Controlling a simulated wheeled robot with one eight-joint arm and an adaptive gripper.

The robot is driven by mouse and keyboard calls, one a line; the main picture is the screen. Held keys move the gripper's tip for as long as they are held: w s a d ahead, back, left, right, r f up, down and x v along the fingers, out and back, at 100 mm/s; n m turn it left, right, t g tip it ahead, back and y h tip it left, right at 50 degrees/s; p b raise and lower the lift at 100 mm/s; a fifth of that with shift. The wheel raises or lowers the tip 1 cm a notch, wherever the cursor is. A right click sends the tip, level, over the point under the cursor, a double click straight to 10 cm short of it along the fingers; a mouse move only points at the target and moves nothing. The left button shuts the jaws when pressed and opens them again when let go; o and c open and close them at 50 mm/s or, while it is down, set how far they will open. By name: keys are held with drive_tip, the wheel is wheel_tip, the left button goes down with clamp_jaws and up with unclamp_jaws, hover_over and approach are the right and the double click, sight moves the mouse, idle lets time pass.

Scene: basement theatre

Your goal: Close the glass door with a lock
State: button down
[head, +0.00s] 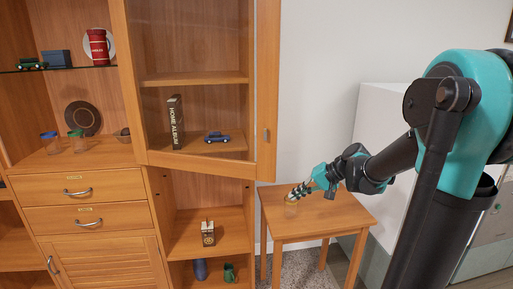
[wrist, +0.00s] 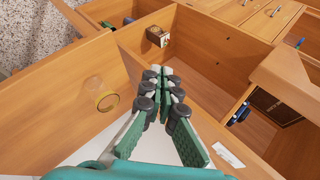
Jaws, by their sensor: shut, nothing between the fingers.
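The glass door (head: 267,90) is a wood-framed pane on the upper middle of the cabinet. Its bottom rail slants down to the right, and its right edge stands out from the cabinet, so it appears ajar. A small pale lock or handle plate (head: 266,135) is on the right stile. In the wrist view a pale plate (wrist: 228,155) on wood at the lower right may be the same one. My gripper (head: 297,192) is shut and empty, below and right of the door, over the small table. It also shows in the wrist view (wrist: 165,85). It appears apart from the door.
The small wooden table (head: 335,212) stands right of the cabinet, with a clear glass (head: 291,207) close to my gripper. Behind the door are an album box (head: 175,122) and a blue toy car (head: 217,137). Open shelves below hold a small box (head: 208,233) and mugs.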

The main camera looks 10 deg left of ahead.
sight(256, 147)
drive_tip(key=w+a+r+n+g+y, duration=0.1)
drive_tip(key=w+a+r+g+y, duration=0.15)
drive_tip(key=r+y, duration=0.4)
drive_tip(key=w+a+r+n+g+y, duration=0.1)
drive_tip(key=w+r+n+g+y, duration=0.15)
drive_tip(key=r, duration=0.75)
drive_tip(key=shift+m, duration=0.35)
drive_tip(key=s+a, duration=0.1)
drive_tip(key=a, duration=0.2)
drive_tip(key=s+a, duration=0.1)
drive_tip(key=a, duration=0.3)
drive_tip(key=s+a, duration=0.1)
drive_tip(key=a, duration=0.2)
drive_tip(key=shift+s+a+r, duration=0.15)
drive_tip(key=shift+s+r, duration=0.05)
drive_tip(key=shift+s, duration=0.1)
drive_tip(key=shift+s+a, duration=0.1)
drive_tip(key=shift+s, duration=0.55)
drive_tip(key=shift+s, duration=0.1)
